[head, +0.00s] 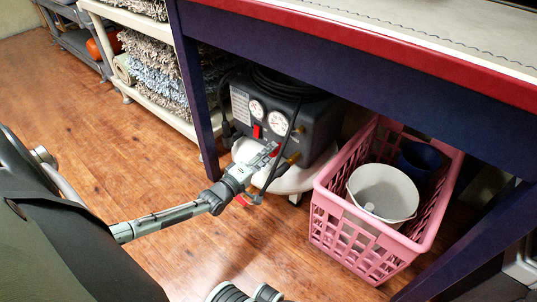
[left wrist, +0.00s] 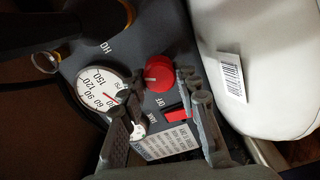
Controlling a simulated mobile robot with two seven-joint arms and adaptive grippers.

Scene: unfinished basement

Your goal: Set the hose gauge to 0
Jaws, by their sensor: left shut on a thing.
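A dark compressor (head: 315,118) on a white tank stands under the table. Its front has two white round gauges, a left one (head: 256,109) and a right one (head: 278,121).
A pink basket (head: 330,232) with a white bucket (head: 382,190) and a dark blue container (head: 418,160) stands right of the compressor. A dark table leg (head: 197,100) is at its left, beside a shelf of rugs (head: 150,65). Wooden floor in front is mostly free.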

